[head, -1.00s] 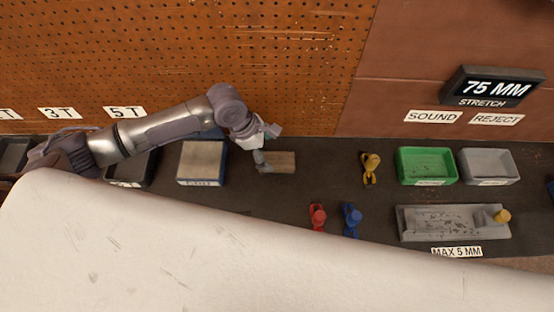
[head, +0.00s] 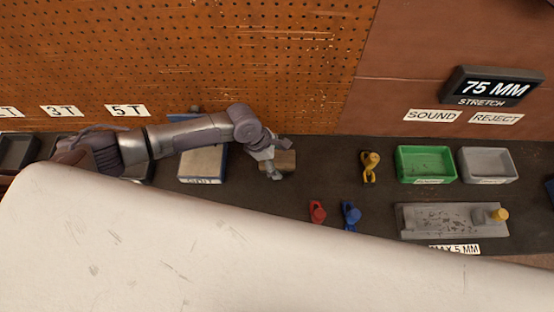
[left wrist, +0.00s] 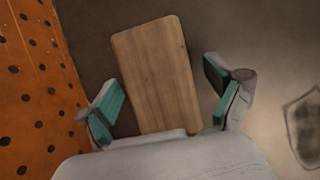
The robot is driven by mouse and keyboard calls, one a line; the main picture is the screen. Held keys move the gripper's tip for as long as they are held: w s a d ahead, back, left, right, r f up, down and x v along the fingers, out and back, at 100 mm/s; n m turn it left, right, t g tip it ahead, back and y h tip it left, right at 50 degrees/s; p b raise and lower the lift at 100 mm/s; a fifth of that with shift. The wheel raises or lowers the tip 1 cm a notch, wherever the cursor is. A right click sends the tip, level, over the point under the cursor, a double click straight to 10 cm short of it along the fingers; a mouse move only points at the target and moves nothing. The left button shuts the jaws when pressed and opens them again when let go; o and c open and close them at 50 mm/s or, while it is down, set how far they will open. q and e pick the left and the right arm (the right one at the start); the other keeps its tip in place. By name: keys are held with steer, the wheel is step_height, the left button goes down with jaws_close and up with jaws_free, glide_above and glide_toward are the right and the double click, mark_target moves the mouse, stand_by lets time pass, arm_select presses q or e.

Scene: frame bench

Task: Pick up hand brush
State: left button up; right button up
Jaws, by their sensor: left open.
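A flat wooden block, which I take to be the back of the hand brush (head: 288,160), lies on the dark bench near the pegboard. No bristles show. My left gripper (head: 278,160) is at the left end of the block in the head view. In the left wrist view the wooden top (left wrist: 157,75) fills the middle, its near end between the teal finger pads of the left gripper (left wrist: 164,90). The gripper is open, with a gap on both sides of the wood. My right gripper is not in view.
Yellow (head: 370,166), red (head: 317,212) and blue (head: 350,214) items stand to the right. Beyond are a green bin (head: 426,165), a grey bin (head: 488,165) and a grey fixture (head: 440,220). The pegboard (head: 250,60) rises behind.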

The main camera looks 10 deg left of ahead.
mark_target(280, 157)
arm_select(q)
steer(key=shift+f+p, duration=0.25)
steer(key=shift+p, duration=0.05)
stand_by(0.5)
steer(key=c, duration=1.4)
steer(key=shift+o, duration=0.2)
steer(key=shift+w+r+b, duration=0.1)
steer(key=shift+r+b, duration=0.05)
steer(key=shift+b, duration=0.25)
step_height(280, 157, up, 4)
steer(key=shift+f, duration=0.15)
steer(key=s+d+r+b, duration=0.1)
steer(key=s+d+r, duration=0.5)
steer(key=d, duration=0.3)
steer(key=shift+s+d+r+b, duration=0.3)
steer(key=shift+d+r+b, duration=0.1)
steer(key=shift+r, duration=0.4)
